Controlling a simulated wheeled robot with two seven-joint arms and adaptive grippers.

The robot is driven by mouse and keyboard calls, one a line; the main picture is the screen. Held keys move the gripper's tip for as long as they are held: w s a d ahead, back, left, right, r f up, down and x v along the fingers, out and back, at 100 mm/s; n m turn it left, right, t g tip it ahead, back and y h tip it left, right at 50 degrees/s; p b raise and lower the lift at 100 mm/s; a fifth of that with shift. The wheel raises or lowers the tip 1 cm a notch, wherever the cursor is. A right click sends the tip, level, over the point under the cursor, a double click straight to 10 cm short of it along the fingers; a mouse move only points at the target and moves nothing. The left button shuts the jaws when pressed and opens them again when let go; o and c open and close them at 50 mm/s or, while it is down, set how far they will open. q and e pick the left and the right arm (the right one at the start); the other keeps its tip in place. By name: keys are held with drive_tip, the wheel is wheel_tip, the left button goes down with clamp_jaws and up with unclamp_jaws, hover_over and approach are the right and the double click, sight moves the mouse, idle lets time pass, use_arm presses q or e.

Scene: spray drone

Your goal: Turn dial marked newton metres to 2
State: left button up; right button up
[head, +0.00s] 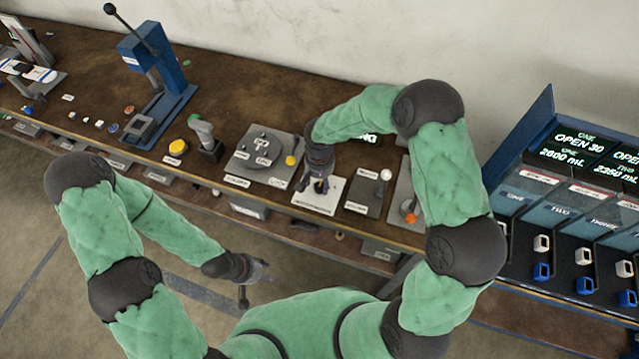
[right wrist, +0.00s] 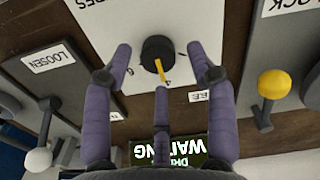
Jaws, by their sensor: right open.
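The dial is a black knob with a yellow pointer (right wrist: 157,50) on a white panel (right wrist: 100,40). In the right wrist view its pointer aims down the picture, close to a 4, with a 6 to its left. In the head view the right gripper (head: 320,172) hangs over the white panel (head: 318,197) and partly hides the dial. My left gripper (head: 255,272) is empty, away from the bench front.
A grey panel with a yellow knob (head: 290,160) is left of the dial, and a panel with a white-knobbed lever (head: 385,175) is right. A lit display (right wrist: 165,150) stands behind. A blue dispenser rack (head: 530,150) is at far right.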

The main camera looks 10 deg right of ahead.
drive_tip(key=shift+f, duration=0.95)
